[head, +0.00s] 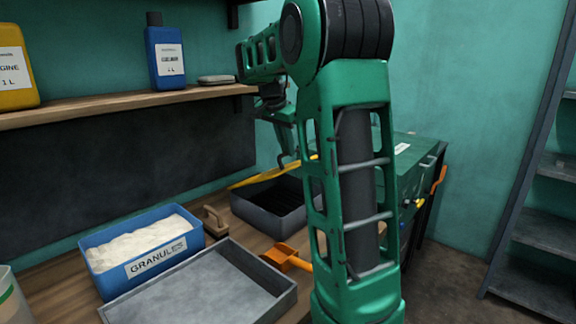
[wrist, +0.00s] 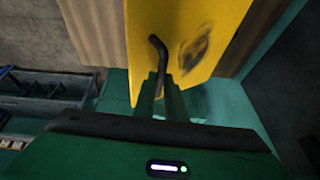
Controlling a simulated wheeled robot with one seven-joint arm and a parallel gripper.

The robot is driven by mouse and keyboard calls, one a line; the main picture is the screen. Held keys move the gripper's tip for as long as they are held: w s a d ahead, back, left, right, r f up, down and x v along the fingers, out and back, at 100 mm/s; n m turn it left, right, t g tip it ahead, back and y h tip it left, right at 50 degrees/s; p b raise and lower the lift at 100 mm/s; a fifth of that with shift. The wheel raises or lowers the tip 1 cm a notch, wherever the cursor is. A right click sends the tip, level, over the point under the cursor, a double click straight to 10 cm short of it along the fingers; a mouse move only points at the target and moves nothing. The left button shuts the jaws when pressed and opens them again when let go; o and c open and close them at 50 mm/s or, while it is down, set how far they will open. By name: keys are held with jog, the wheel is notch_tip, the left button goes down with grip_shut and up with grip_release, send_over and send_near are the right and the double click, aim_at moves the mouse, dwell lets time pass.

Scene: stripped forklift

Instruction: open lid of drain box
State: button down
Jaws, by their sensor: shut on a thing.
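The drain box (head: 262,217) is a dark grey open-topped box on the wooden bench, partly hidden behind my arm. Its dark inside shows. Its yellow lid (head: 262,175) shows as a thin slanted strip along the box's far side, raised off the opening; its exact angle is hard to tell. In the wrist view the lid (wrist: 190,30) is a broad yellow face with a dark round mark and a bent black handle (wrist: 157,48). My gripper (wrist: 161,92) is shut on this handle. In the head view my gripper (head: 288,161) is above the box at the lid, partly hidden by my arm.
A blue granules bin (head: 142,248), a grey tray (head: 205,290), a wooden-handled brush (head: 214,222) and an orange scoop (head: 284,258) lie left and in front of the box. A shelf (head: 120,103) with bottles runs above. A green machine (head: 420,155) stands right.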

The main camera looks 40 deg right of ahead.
jog(key=w+r, duration=0.4)
jog(key=w, duration=0.4)
jog(key=shift+w+a, duration=0.15)
jog(key=shift+a, duration=0.2)
jog(key=shift+r, duration=0.15)
jog(key=c, duration=1.8)
grip_release()
jog(key=shift+r, duration=0.15)
jog(key=shift+s, duration=0.2)
jog(key=shift+r, duration=0.1)
